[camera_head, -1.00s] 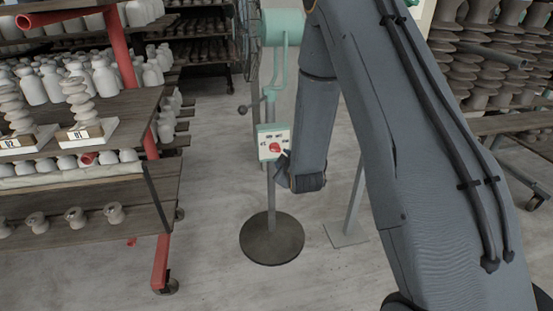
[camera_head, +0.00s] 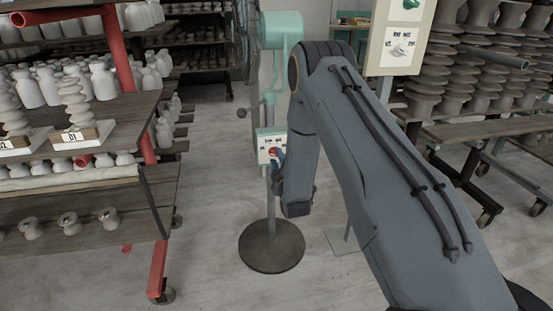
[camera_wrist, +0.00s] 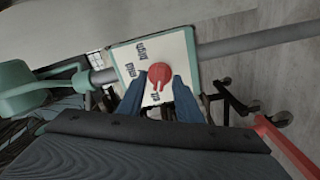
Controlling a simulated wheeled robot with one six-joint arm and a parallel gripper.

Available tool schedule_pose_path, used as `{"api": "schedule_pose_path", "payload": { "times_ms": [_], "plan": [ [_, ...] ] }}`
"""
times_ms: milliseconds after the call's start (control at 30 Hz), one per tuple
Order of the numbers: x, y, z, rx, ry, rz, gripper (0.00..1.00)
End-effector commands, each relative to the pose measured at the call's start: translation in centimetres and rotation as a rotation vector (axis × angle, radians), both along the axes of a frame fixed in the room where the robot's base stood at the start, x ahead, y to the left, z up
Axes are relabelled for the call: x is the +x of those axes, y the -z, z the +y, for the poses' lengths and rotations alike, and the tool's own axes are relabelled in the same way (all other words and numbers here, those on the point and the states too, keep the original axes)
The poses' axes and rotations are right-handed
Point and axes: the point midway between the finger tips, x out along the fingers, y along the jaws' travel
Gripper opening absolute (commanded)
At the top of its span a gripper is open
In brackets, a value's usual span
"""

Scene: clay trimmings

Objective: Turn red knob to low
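The red knob (camera_wrist: 160,74) sits on a white panel with a teal edge (camera_wrist: 180,45). In the head view, the panel (camera_head: 264,139) is on a fan's post, and the knob (camera_head: 275,152) is partly hidden by my gripper (camera_head: 279,161). In the wrist view, the two blue fingers of my gripper (camera_wrist: 158,88) are apart, one on each side of the knob. I cannot tell whether they touch it.
The fan's round dark base (camera_head: 271,246) stands on the floor. A wooden rack with pottery (camera_head: 110,190) is at left. A beige control panel (camera_head: 402,40) stands at right, near my arm. Insulator racks (camera_head: 480,135) are farther right. Floor is clear left of the fan base.

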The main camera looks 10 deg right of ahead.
Motion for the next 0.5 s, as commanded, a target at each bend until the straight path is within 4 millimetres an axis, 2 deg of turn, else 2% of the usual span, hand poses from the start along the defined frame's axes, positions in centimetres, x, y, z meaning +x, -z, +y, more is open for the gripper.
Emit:
{"api": "schedule_pose_path", "payload": {
  "times_ms": [133,400,500],
  "plan": [
    [0.90,-0.01,0.00,0.000,0.000,0.000,0.32],
    [1.02,0.01,-0.01,0.001,0.000,0.001,0.32],
    [1.01,0.01,-0.01,0.001,0.000,0.001,0.15]
  ]
}}
